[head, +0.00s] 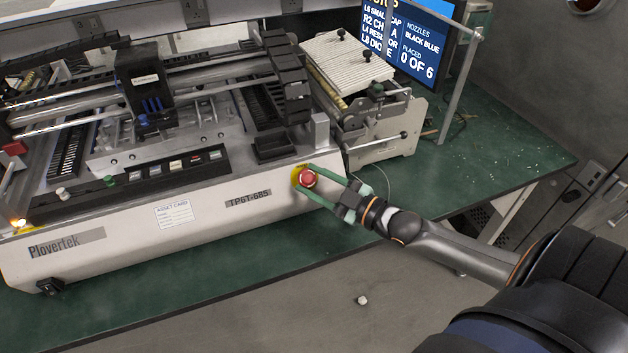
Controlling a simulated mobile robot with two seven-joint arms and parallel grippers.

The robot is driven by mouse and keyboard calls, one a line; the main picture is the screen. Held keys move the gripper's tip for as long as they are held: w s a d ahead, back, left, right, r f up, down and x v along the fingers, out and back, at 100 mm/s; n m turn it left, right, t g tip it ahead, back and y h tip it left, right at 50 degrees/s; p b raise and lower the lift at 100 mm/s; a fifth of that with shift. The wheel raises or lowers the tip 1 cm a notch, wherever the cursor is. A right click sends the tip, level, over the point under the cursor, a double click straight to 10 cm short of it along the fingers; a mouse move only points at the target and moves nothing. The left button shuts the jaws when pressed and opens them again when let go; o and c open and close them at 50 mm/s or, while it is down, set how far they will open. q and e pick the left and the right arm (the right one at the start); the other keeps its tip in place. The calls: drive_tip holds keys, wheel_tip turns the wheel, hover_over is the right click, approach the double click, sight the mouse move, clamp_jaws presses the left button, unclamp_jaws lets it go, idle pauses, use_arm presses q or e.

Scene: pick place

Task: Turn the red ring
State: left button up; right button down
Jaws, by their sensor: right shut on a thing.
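The red ring (308,178) is a round red knob on a yellow disc at the right end of the front face of a pale machine (130,235). My right gripper (312,180) comes in from the right with green fingers. One finger lies above the red knob and one below it, and the gripper is shut on it. The fingertips partly cover the yellow disc. My left gripper is not in view.
The machine stands on a green bench (230,275). A feeder unit (375,100) with a ribbed top stands to the right, and a screen (420,45) behind it reads "0 OF 6". A small white object (362,300) lies on the floor. The bench's right part is mostly clear.

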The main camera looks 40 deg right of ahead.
drive_tip(key=m+h+p, duration=0.1)
drive_tip(key=m+t+h, duration=0.1)
drive_tip(key=m, duration=0.1)
drive_tip(key=m+t+h+p, duration=0.1)
drive_tip(key=m, duration=0.1)
drive_tip(key=shift+a+h+p, duration=0.25)
drive_tip(key=shift+h+p, duration=0.1)
drive_tip(key=shift+h, duration=0.05)
drive_tip(key=shift+a+f+m+t+h+p, duration=0.15)
drive_tip(key=shift+m+h+p, duration=0.35)
drive_tip(key=shift+m+h, duration=1.05)
drive_tip(key=shift+a+m+t+h+p, duration=0.15)
drive_tip(key=shift+m+h+p, duration=0.35)
drive_tip(key=shift+m+h, duration=1)
drive_tip(key=shift+m, duration=0.55)
drive_tip(key=shift+c, duration=1.4)
unclamp_jaws()
